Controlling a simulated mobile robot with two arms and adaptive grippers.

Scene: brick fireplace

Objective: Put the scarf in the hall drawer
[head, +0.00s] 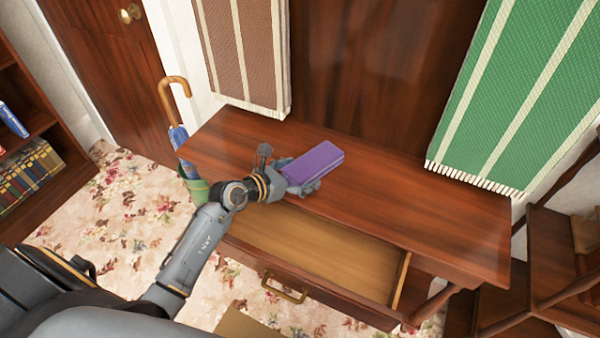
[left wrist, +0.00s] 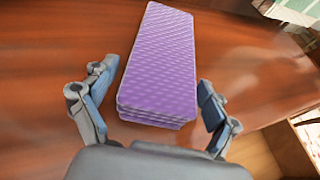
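The purple folded scarf (head: 314,163) lies on top of the hall table (head: 400,208). In the left wrist view the scarf (left wrist: 160,62) lies lengthwise ahead, its near end between the fingers. My left gripper (head: 298,178) is at the scarf's near left end; in the left wrist view it (left wrist: 155,108) is open, with a gap on each side of the scarf. The hall drawer (head: 320,255) below the tabletop is pulled open and its visible inside is empty. Its front has a brass handle (head: 284,290). My right gripper is not in view.
A brown striped scarf (head: 240,50) and a green striped scarf (head: 520,90) hang behind the table. An umbrella (head: 178,110) stands at the table's left end. A bookshelf (head: 30,150) is at far left, wooden shelving (head: 550,260) at right. The tabletop's right part is clear.

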